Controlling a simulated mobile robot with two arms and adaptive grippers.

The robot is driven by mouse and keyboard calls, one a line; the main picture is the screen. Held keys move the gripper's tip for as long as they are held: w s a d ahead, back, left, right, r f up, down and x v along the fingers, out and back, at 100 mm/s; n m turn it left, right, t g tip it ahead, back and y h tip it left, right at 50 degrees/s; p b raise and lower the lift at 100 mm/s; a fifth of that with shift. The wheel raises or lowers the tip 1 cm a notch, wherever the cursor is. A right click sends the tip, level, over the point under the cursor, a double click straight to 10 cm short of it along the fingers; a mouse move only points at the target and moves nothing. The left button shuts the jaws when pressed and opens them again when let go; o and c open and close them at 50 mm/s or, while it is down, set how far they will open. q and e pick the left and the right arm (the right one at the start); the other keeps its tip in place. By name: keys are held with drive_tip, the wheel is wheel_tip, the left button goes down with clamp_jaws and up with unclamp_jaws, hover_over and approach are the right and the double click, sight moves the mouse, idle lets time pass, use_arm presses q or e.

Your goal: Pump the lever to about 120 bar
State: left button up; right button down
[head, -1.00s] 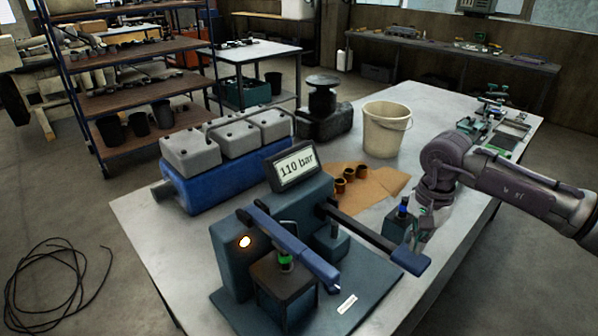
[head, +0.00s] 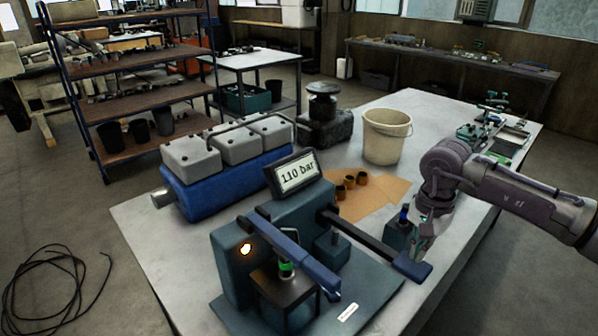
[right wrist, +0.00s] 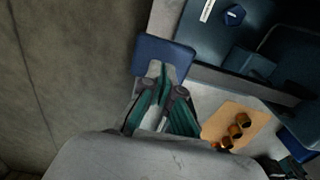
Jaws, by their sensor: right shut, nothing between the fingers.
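The test stand (head: 300,215) is a blue-grey unit on a base plate at the front of the table. Its tilted display (head: 296,174) reads 110 bar. The pump lever (head: 370,238) is a dark bar sloping down to the right, ending in a flat blue pad (head: 412,268). My right gripper (head: 416,250) is shut and empty, its tips at the pad. In the right wrist view the fingertips (right wrist: 160,72) overlap the blue pad (right wrist: 150,50); whether they touch it I cannot tell. My left gripper is not in view.
A small blue-grey block (head: 398,232) stands beside the lever. Brown rings lie on tan paper (head: 375,200). A cream bucket (head: 386,137) and a blue engine block (head: 230,183) stand behind.

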drive_tip(key=shift+f+b, duration=1.15)
drive_tip(key=shift+f, duration=0.25)
drive_tip(key=shift+r, duration=0.1)
wheel_tip(320, 180, up, 2)
drive_tip(key=shift+s+d+r+p, duration=0.1)
drive_tip(key=shift+d+p, duration=0.05)
drive_tip(key=shift+p, duration=0.5)
drive_tip(key=shift+s+r, duration=0.15)
drive_tip(key=shift+r, duration=0.05)
drive_tip(key=shift+r, duration=0.3)
drive_tip(key=shift+r+p, duration=1.05)
drive_tip(key=shift+r, duration=0.7)
drive_tip(key=shift+d+f, duration=0.1)
drive_tip(key=shift+d, duration=0.05)
